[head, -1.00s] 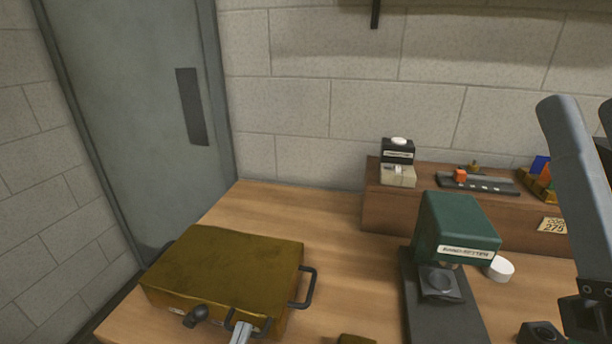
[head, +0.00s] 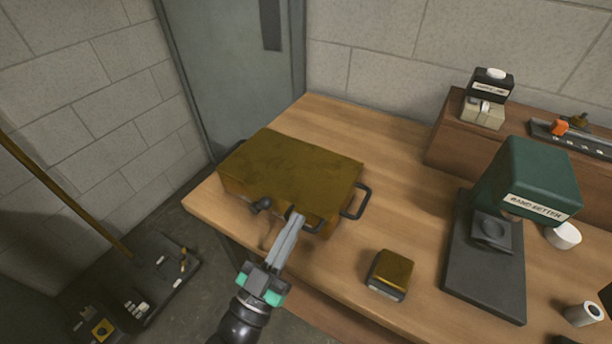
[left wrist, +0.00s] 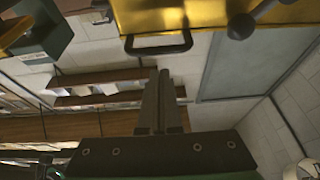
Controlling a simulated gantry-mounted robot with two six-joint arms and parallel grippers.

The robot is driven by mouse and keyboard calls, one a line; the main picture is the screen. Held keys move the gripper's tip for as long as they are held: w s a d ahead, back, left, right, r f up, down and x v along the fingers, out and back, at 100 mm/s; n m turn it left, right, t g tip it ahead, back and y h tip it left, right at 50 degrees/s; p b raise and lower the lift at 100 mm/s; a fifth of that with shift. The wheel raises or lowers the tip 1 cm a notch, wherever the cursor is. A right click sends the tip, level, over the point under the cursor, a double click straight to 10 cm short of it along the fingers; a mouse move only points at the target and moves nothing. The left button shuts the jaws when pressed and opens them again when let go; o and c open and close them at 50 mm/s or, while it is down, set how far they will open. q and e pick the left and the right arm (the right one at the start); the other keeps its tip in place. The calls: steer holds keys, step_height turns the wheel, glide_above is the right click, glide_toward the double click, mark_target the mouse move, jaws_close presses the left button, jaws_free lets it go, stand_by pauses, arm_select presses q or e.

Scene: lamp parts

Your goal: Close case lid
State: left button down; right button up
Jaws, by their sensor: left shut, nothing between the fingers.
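The brass-coloured case (head: 290,172) sits on the left end of the wooden table. Its lid lies flat over the top, and I see no gap, though part of the front is hidden. A dark handle (head: 355,202) stands out at its right side and a dark knob (head: 262,205) at its front. My left gripper (head: 297,217) is shut and empty, its fingertips at the front edge of the case, beside the front handle. In the left wrist view, the gripper (left wrist: 158,75) points toward the case's underside or front (left wrist: 200,14); contact cannot be told. My right gripper is out of view.
A small brass-topped block (head: 390,272) lies right of the case. A green-headed press (head: 530,180) on a dark base stands farther right, near a white round piece (head: 563,236). A wooden shelf (head: 450,135) runs along the back. Table behind the case is clear.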

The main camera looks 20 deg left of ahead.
arm_select(q)
steer(key=s+a+f+b, duration=0.1)
steer(key=s+f+b, duration=0.5)
steer(key=b, duration=0.1)
steer(key=shift+s+a, duration=0.25)
steer(key=shift+s, duration=0.05)
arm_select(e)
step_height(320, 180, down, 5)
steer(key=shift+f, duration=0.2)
